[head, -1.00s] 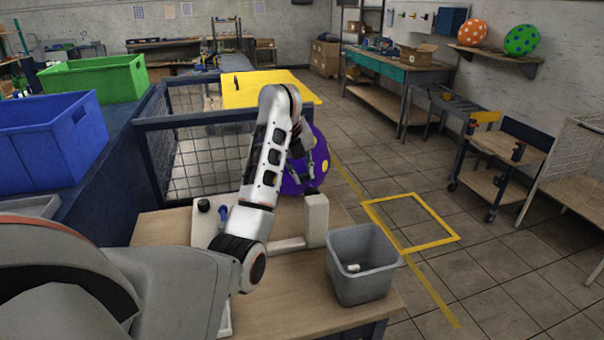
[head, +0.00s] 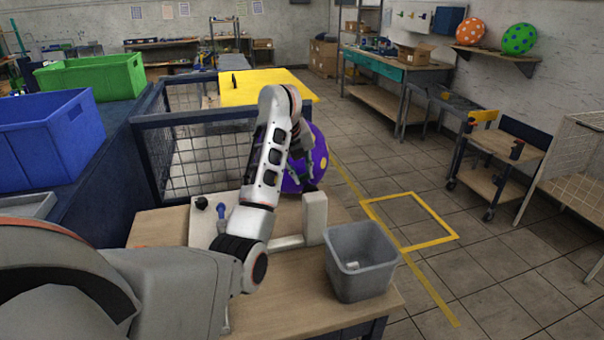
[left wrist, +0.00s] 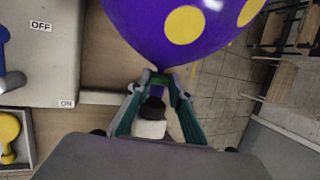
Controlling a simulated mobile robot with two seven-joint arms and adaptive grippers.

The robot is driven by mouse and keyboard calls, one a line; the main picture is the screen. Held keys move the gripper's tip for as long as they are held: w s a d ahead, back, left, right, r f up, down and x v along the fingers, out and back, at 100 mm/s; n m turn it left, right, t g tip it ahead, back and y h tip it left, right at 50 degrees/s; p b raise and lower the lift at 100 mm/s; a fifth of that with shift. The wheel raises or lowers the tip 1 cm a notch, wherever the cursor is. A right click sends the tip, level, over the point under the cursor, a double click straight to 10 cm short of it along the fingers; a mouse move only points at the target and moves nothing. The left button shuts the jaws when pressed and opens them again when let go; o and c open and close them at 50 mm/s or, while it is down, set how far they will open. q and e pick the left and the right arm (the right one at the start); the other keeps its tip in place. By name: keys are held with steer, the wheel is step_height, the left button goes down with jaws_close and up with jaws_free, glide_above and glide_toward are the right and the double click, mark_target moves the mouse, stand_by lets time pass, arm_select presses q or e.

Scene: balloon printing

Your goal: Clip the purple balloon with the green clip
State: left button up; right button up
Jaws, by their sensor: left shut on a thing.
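My right gripper is out of view.
A grey bin (head: 360,262) stands on the table's right part. The machine (left wrist: 50,45) carries OFF and ON labels, with a blue part at its left and a yellow item (left wrist: 8,135) in a tray. A wire cage (head: 205,160) stands behind the table.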

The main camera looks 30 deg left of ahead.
arm_select(q)
steer(key=shift+w+f, duration=0.1)
steer(key=shift+f, duration=0.25)
stand_by(0.4)
steer(key=o, duration=0.9)
steer(key=shift+o, duration=0.2)
steer(key=shift+r, duration=0.1)
